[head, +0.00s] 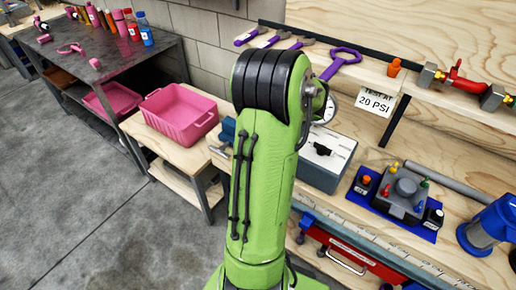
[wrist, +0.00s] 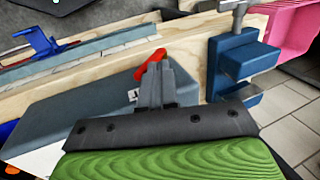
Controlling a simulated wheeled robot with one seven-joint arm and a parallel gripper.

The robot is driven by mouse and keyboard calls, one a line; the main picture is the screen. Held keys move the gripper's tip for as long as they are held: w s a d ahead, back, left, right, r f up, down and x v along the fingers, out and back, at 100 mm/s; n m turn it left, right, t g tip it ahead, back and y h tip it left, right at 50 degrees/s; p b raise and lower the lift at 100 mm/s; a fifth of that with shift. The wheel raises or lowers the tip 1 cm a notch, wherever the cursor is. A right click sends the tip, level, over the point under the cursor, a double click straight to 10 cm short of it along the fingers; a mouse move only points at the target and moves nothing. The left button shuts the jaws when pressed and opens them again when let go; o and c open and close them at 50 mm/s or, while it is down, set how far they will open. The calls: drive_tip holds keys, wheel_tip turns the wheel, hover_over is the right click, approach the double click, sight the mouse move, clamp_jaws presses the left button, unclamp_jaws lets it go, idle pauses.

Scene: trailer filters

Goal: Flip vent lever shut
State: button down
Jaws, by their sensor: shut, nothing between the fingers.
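A red lever (wrist: 150,66) shows in the wrist view, just beyond the fingertips of my gripper (wrist: 155,75), on the far side of a grey box (wrist: 90,103). My gripper is shut with nothing held. Its tips overlap the lever's lower end in the picture; I cannot tell whether they touch. In the head view a grey box with a white top (head: 328,155) and a small black handle (head: 322,149) stands on the bench, right of my green arm. The red lever and my gripper are hidden there behind my arm.
A blue vise (wrist: 240,62) stands close right of my gripper at the bench edge. A pink bin (head: 178,113) sits on a lower wooden table. A grey device (head: 402,193) on a blue mat and a blue cylinder (head: 490,226) stand to the right. The floor at left is clear.

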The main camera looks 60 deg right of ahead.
drive_tip(key=shift+s+a+f, duration=0.1)
drive_tip(key=shift+s+f, duration=0.2)
drive_tip(key=shift+s, duration=0.3)
drive_tip(key=shift+s+a+f+b, duration=0.1)
drive_tip(key=shift+s+f+b, duration=0.2)
drive_tip(key=shift+s+f, duration=0.3)
drive_tip(key=shift+r, duration=0.1)
drive_tip(key=shift+w+f, duration=0.25)
drive_tip(key=shift+w, duration=0.4)
drive_tip(key=r+p, duration=0.4)
drive_tip(key=r, duration=0.1)
drive_tip(key=shift+w+r, duration=0.1)
drive_tip(key=shift+w, duration=0.25)
drive_tip(key=s+r+p, duration=0.1)
drive_tip(key=s+r, duration=0.4)
drive_tip(key=s, duration=0.2)
drive_tip(key=shift+s+a, duration=0.2)
drive_tip(key=shift+a, duration=0.25)
